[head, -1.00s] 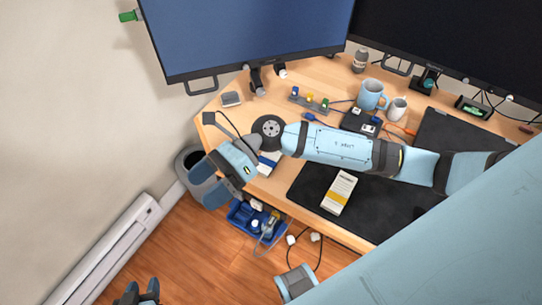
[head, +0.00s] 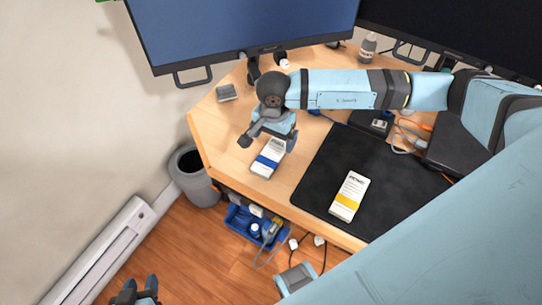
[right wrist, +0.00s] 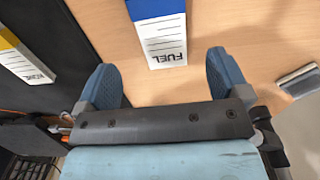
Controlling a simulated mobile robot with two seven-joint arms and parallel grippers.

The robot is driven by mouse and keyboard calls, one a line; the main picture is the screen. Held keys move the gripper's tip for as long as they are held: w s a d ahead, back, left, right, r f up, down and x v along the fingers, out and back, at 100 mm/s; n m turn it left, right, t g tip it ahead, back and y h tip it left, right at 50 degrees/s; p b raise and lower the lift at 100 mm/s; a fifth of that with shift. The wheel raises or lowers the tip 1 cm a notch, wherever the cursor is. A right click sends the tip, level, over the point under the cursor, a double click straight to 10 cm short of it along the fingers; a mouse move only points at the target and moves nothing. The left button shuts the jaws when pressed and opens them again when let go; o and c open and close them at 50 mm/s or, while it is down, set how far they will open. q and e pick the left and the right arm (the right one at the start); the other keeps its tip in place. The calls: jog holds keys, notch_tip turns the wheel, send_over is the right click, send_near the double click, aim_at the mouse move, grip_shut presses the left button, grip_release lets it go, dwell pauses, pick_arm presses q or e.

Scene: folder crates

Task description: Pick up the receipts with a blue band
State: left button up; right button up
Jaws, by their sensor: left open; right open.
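The receipts with a blue band (head: 268,160), a white stack, lie on the bare wood near the desk's left front edge. They also show in the right wrist view (right wrist: 160,32), with the word FUEL on the end. My right gripper (head: 268,142) is open over their far end. In the right wrist view its fingers (right wrist: 166,80) are spread wide and empty, with the FUEL end between and just ahead of them. My left gripper (head: 140,288) is open and empty at the bottom left, away from the desk.
A similar white stack with a yellow band (head: 348,196) lies on the black mat (head: 318,165). A small grey item (head: 227,92) sits at the desk's left. Monitors stand behind. A grey bin (head: 198,190) and a blue tray (head: 240,222) are below the desk.

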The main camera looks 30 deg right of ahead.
aim_at(273, 152)
jog(key=f, duration=0.6)
jog(key=shift+w+f, duration=0.2)
jog(key=shift+c, duration=0.2)
jog(key=c, duration=1)
